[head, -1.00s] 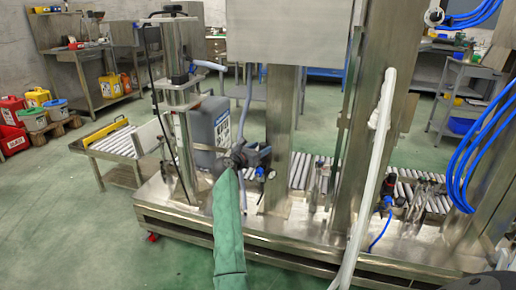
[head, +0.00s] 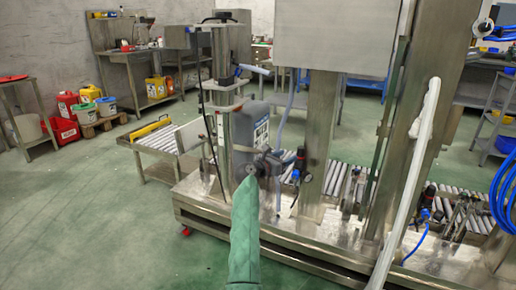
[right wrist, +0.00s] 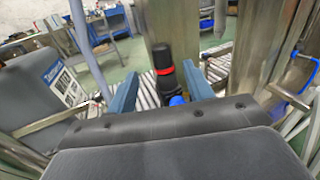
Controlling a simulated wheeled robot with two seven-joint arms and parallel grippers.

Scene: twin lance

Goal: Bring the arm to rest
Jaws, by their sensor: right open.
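My right arm, in a green sleeve, reaches up from the bottom middle of the head view. Its right gripper (head: 286,161) is in front of the filling machine, just right of the grey canister's lower part. In the right wrist view the two blue fingers of this gripper (right wrist: 160,92) stand wide apart, with nothing held between them. A black fitting with a red ring (right wrist: 163,62) shows beyond the gap. The grey canister (head: 242,130) stands upright; its labelled side also shows at the left of the wrist view (right wrist: 40,90). My left gripper is not in view.
The steel machine frame (head: 320,130) with roller conveyors (head: 345,178) stands close around the gripper. A white hose (head: 412,170) hangs at the right. A short roller table (head: 160,138) is at the left. The green floor (head: 90,220) at the front left is clear.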

